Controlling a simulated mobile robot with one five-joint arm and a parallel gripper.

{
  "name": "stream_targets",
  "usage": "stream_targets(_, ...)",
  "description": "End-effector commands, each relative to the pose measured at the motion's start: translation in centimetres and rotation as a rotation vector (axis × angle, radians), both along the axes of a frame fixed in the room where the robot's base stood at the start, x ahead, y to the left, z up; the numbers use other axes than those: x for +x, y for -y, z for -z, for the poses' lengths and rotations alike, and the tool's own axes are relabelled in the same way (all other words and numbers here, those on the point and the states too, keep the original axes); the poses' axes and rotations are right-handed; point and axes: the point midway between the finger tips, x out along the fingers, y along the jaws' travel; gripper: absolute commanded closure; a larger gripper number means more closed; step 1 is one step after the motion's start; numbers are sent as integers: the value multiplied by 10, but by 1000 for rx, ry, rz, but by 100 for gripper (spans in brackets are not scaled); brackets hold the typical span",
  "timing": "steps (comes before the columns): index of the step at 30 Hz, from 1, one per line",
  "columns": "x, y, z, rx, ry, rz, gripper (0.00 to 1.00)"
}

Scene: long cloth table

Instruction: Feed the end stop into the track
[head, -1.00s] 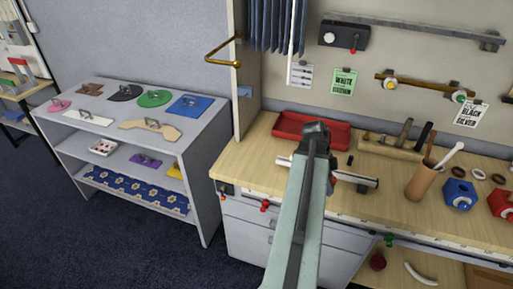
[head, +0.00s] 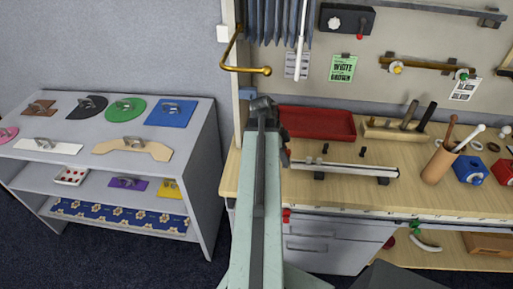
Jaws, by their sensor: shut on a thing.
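The track is a pale metal rail (head: 345,170) lying on dark feet on the wooden bench, running left to right. Its left end is close to my arm in the picture. My gripper (head: 284,152) shows only as a dark sliver at the right side of my arm, beside that left end. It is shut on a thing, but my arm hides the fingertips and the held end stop. I cannot tell whether the end stop touches the track.
A red tray (head: 315,123) lies behind the track. A wooden tool block (head: 395,132), a brown cup (head: 438,165) and a blue block (head: 469,169) stand to the right. A grey shelf (head: 205,150) is at the left. A brass hook (head: 245,70) juts out above.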

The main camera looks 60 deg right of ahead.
Motion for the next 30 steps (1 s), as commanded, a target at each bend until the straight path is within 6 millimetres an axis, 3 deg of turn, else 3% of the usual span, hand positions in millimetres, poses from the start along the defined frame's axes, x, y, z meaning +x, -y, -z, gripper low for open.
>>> stream_targets(10,2,2,3,0,0,0,100)
stream_targets(19,67,22,37,0,-1,1,100)
stream_targets(30,65,21,33,-1,-2,5,100)
